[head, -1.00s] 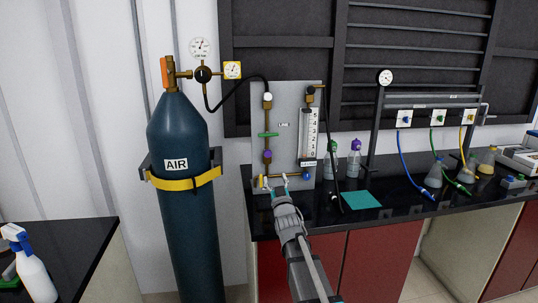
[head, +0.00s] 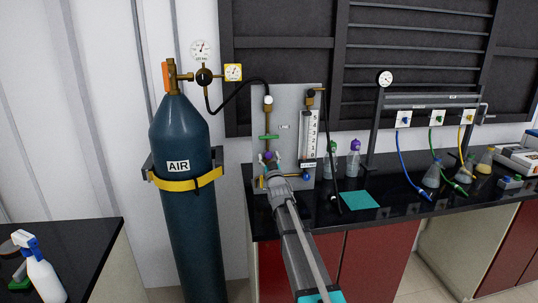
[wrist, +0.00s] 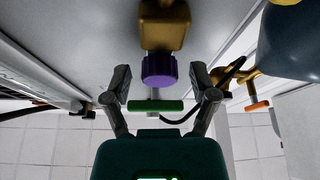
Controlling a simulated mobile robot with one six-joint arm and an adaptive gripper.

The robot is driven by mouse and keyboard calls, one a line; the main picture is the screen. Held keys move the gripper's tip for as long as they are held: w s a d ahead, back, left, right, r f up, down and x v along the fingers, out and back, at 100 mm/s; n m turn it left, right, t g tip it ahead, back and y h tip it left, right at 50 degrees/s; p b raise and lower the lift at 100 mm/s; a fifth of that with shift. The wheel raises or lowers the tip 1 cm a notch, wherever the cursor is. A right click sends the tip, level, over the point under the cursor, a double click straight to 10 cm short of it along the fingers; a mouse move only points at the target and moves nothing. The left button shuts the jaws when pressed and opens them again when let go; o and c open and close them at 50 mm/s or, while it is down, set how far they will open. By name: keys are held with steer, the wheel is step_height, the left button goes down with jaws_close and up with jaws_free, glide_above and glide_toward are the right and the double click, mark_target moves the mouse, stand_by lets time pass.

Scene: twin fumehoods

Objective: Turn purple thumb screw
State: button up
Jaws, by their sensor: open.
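The purple thumb screw (head: 267,155) sits on a brass fitting on the grey panel (head: 292,100), below a green handle (head: 268,137). In the wrist view the purple thumb screw (wrist: 159,69) shows as a ribbed knob under a brass block (wrist: 163,25). My gripper (head: 267,160) is open and empty at the panel. In the wrist view the fingers of my gripper (wrist: 160,77) stand on either side of the screw, with a visible gap on both sides. The green handle (wrist: 156,106) shows beyond the screw there. Depth between fingertips and screw is hard to judge.
A brass and blue valve (head: 306,176) and a flow meter (head: 308,135) are close by on the panel. The dark AIR cylinder (head: 182,210) stands to the left. Bottles (head: 353,160) and a teal sheet (head: 360,200) are on the bench to the right.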

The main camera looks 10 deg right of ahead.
steer(key=shift+w, duration=0.15)
jaws_close()
stand_by(0.4)
steer(key=shift+m+h, duration=0.4)
steer(key=shift+m, duration=0.4)
steer(key=shift+a+r+m+h, duration=0.1)
steer(key=shift+m+h, duration=0.7)
steer(key=shift+m, duration=0.8)
steer(key=shift+w+m+g+h+p, duration=0.1)
steer(key=shift+m+g+h+p, duration=0.2)
steer(key=shift+m+h, duration=0.9)
steer(key=shift+m+g+h+p, duration=0.25)
steer(key=shift+m+h, duration=0.25)
steer(key=shift+m, duration=1.4)
jaws_free()
